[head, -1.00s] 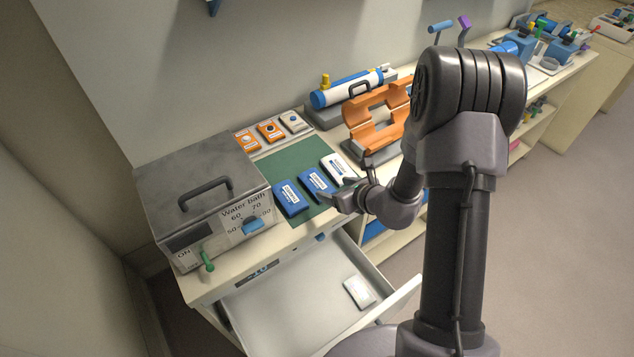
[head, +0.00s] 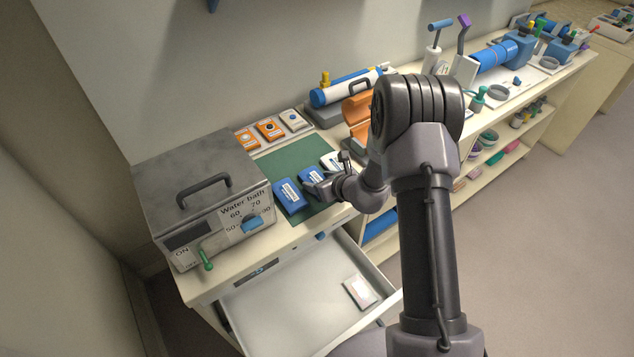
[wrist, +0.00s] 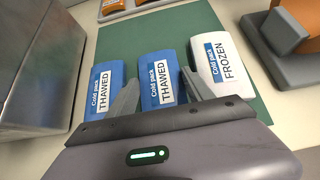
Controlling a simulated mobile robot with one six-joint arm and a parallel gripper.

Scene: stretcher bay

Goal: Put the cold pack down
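Two blue cold packs marked THAWED lie side by side on a green mat, the left one (wrist: 103,90) and the middle one (wrist: 160,75). A white cold pack (wrist: 222,62) marked FROZEN lies to their right. In the head view, the left blue pack (head: 290,196) and the white pack (head: 331,161) show clearly. My gripper (wrist: 160,78) is open, its fingers on either side of the middle pack. In the head view my gripper (head: 318,184) partly covers the middle pack. Whether the fingertips touch its sides is hard to tell.
The grey water bath (head: 200,200) stands left of the green mat (head: 283,160). An open drawer (head: 290,305) below holds a small white pack (head: 360,292). Orange packs (head: 268,129) lie behind the mat. An orange hinged holder (head: 357,108) stands to the right.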

